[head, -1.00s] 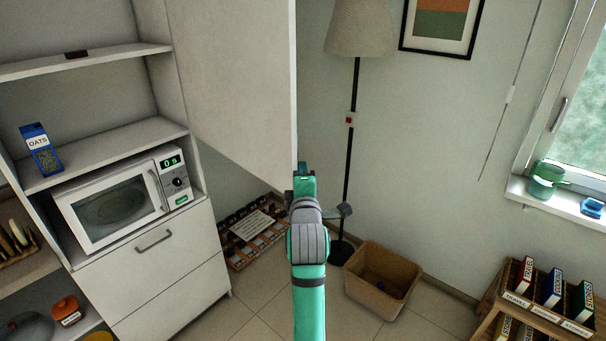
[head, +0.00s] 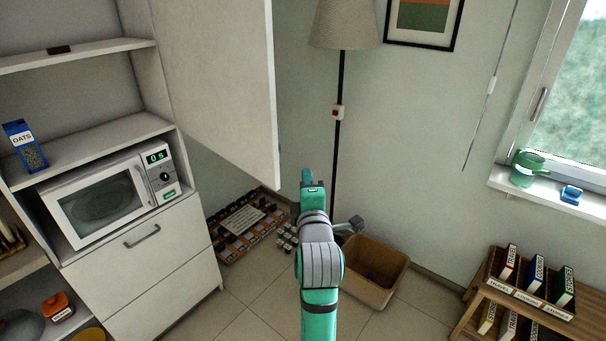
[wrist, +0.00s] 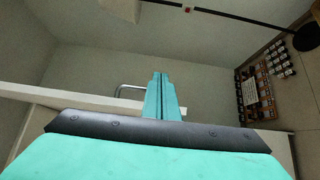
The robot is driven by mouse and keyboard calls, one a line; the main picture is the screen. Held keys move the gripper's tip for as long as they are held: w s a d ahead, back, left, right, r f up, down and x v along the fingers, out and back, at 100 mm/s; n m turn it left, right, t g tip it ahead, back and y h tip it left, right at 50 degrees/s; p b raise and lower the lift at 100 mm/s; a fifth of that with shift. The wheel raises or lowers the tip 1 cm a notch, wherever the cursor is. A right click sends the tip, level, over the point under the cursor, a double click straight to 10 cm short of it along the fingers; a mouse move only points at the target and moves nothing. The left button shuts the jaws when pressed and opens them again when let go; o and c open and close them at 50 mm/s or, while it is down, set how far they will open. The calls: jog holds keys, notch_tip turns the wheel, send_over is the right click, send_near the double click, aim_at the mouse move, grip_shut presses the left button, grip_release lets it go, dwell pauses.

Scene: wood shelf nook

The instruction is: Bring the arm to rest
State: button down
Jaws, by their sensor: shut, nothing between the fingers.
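My arm stretches up the middle of the head view, and my gripper (head: 312,177) is at its far end, just right of the open cabinet door's edge in the picture. In the wrist view the two teal fingers (wrist: 160,80) are together with nothing between them. The open white cabinet door (head: 222,80) hangs at upper left of the arm. In the wrist view a pale panel edge (wrist: 70,98) and a metal handle (wrist: 130,89) lie beyond and left of the fingers. I cannot tell the exact gap to them.
A microwave (head: 110,194) and an oats box (head: 26,146) stand in the cabinet at left. A floor lamp (head: 339,130), a basket (head: 375,272) and a floor tray of small items (head: 213,252) are beyond the arm. A book rack (head: 500,294) is at lower right.

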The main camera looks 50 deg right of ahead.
jog(key=shift+s+a, duration=0.2)
